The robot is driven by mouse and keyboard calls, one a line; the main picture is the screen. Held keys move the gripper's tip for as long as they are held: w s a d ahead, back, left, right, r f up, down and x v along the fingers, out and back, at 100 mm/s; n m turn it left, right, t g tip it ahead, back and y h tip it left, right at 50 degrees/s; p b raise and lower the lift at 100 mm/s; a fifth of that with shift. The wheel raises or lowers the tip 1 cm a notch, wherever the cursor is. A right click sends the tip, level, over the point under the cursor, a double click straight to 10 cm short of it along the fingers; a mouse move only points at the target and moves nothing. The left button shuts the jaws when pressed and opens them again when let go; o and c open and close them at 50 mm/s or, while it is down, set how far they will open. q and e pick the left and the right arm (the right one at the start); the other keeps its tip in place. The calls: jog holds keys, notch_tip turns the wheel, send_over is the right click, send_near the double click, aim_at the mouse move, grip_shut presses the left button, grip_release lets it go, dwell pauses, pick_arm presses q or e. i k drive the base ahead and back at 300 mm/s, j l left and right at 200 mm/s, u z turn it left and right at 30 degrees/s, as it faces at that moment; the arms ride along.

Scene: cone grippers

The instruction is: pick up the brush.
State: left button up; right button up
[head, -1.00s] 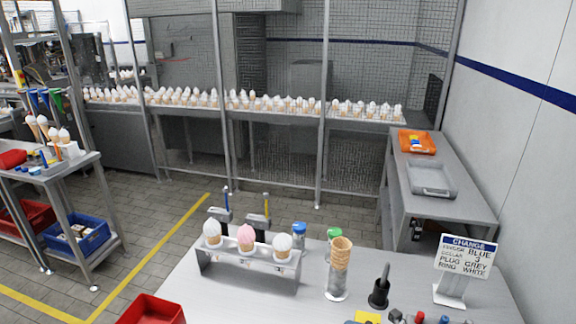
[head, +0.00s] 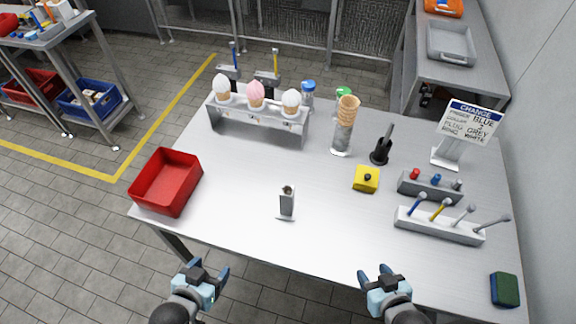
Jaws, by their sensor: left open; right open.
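A black handle standing up from a round black base (head: 381,151) is on the table, right of the cone stack; it looks like the brush in a holder, and any bristles are hidden. My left gripper (head: 208,270) is open and empty off the table's front edge, below the red bin. My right gripper (head: 374,274) is open and empty by the front edge, well short of the black handle.
The table (head: 240,180) holds a rack of ice-cream cones (head: 258,124), stacked cones (head: 345,122), a red bin (head: 166,182), a small stand (head: 287,202), a yellow block (head: 366,179), a tool rack (head: 440,226), a sign (head: 471,122) and a sponge (head: 505,289). The front middle is clear.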

aim_at(391, 127)
jog(key=k+j+z, duration=0.25)
jog(key=j+z, duration=0.25)
jog(key=k+j+z, duration=0.3)
jog(key=z, duration=0.2)
jog(key=j, duration=0.1)
